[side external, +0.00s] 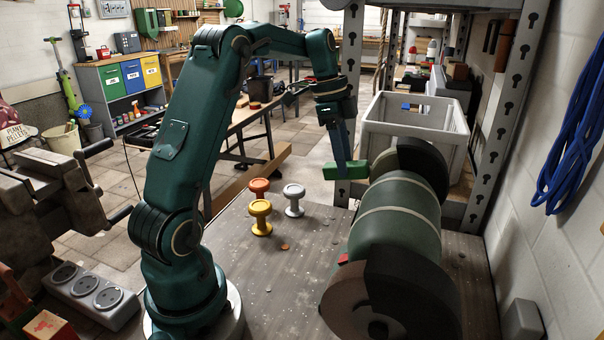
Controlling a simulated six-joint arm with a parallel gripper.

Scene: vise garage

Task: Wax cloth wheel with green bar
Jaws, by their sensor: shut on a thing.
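My gripper (344,164) is shut on a green bar (357,171), held roughly level above the bench. The bar's right end is close to the far wheel (424,166) of a green bench machine; I cannot tell whether they touch. A second dark wheel (412,298) is on the near end. I cannot clearly tell from the surfaces which wheel is cloth.
Orange (259,187), yellow (260,218) and silver (294,199) spools stand on the bench (285,285) left of the machine. A grey crate (408,128) stands behind it, beside a metal rack post (498,120). A socket block (92,294) is at lower left.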

